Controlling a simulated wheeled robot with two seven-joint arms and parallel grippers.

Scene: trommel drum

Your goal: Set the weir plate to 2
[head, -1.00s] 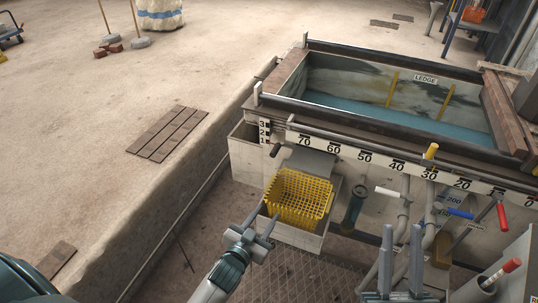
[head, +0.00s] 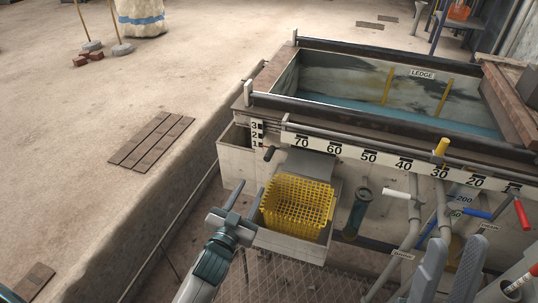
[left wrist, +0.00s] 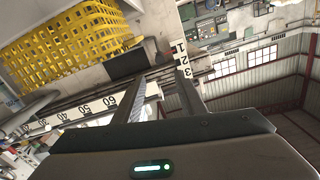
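The weir scale (head: 256,134), a white strip numbered 1, 2 and 3, stands at the near left corner of the tank. A small red mark shows near the 1. A dark knob (head: 268,154) sticks out just right of it. The weir plate itself cannot be made out clearly. The scale also shows in the left wrist view (left wrist: 183,62), beyond my fingers. My left gripper (head: 248,190) is open and empty, below the scale and left of the yellow basket. My right gripper (head: 448,268) is open and empty at the bottom right.
A yellow basket (head: 297,205) sits in a box under the spout. A long ruler (head: 370,157) runs along the tank (head: 350,101) front. Pipes with white, yellow, blue and red handles (head: 520,213) stand at the right.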

